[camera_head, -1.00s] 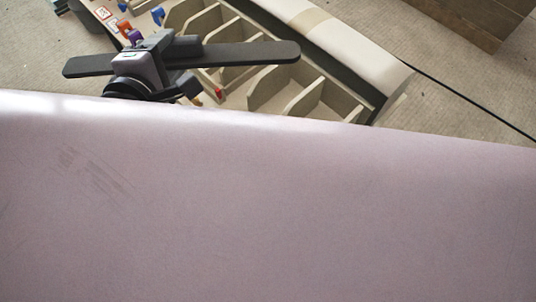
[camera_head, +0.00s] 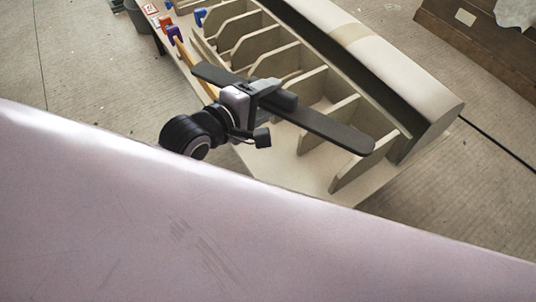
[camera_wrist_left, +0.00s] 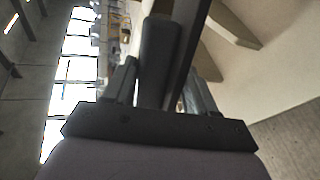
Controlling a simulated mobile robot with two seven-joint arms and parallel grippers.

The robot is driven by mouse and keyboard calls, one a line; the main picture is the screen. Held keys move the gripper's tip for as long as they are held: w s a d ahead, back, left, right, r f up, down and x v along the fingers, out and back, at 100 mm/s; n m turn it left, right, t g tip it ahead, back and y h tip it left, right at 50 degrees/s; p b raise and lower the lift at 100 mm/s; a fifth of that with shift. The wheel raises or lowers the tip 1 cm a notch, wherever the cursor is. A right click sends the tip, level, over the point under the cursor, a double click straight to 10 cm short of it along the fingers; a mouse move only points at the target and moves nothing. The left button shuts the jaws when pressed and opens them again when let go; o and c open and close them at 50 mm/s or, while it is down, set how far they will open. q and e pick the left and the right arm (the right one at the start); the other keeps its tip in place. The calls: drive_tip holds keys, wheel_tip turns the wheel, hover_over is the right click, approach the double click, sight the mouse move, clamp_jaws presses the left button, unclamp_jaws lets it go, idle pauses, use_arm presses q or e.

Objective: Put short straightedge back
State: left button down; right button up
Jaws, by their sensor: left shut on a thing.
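The straightedge (camera_head: 335,132) is a long, flat, dark bar with rounded ends and a dark block-like grip (camera_head: 279,100) on its middle. My left gripper (camera_head: 262,92) is shut on this grip. The bar slants from upper left to lower right across the front of a beige ribbed mould. In the left wrist view the dark grip (camera_wrist_left: 160,60) stands between the two fingers, with the bar's edge (camera_wrist_left: 187,45) along its right side. I cannot tell whether the bar touches the ribs below. My right gripper is not in view.
The ribbed mould (camera_head: 318,187) has several open bays between upright ribs. A cream curved-top form (camera_head: 385,62) runs along its far side. Orange, purple and blue clamps (camera_head: 173,33) stand at the upper left. A brown wooden box (camera_head: 470,38) is at the upper right. Bare floor lies between.

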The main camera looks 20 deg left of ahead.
use_arm(q)
wheel_tip(320, 180, down, 16)
drive_tip(key=b, duration=0.4)
drive_tip(key=shift+f, duration=0.1)
drive_tip(key=shift+f+b, duration=0.35)
drive_tip(key=shift+f, duration=0.05)
drive_tip(key=shift+c, duration=1.5)
unclamp_jaws()
drive_tip(key=shift+f, duration=0.1)
drive_tip(key=r+p+v, duration=0.1)
drive_tip(key=p+v, duration=0.1)
drive_tip(key=v, duration=1)
drive_tip(key=shift+p, duration=0.4)
